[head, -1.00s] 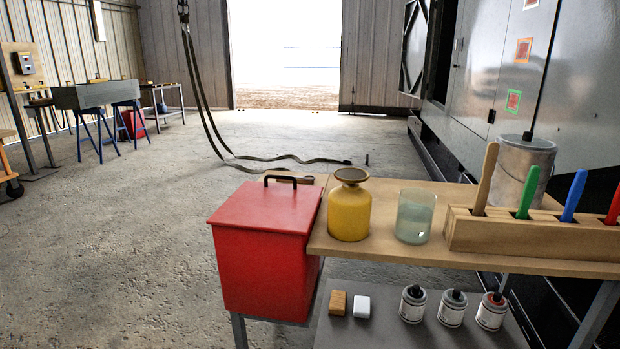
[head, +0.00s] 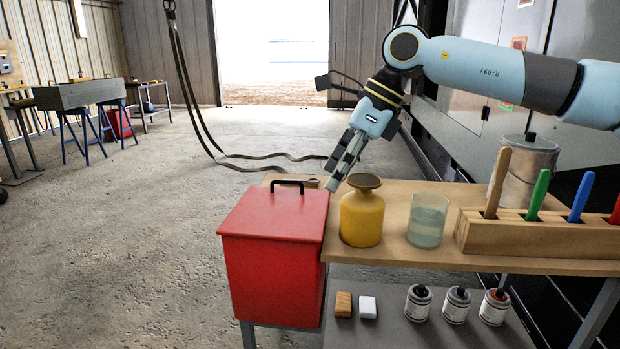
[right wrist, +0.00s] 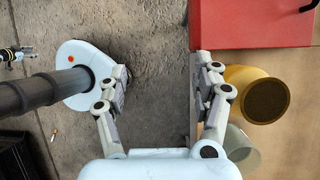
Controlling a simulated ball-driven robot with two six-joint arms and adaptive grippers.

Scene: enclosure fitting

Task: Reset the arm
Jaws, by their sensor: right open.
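The yellow jar (right wrist: 262,95) and the red box (right wrist: 250,22) are to the right of the fingers there.
A red lidded box (head: 270,250) stands left of the bench. A glass (head: 427,220), a wooden rack (head: 540,233) with several coloured handles and a metal bucket (head: 525,170) stand on the bench. Small cans (head: 456,305) sit on the shelf below. Open floor (head: 120,240) lies to the left.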

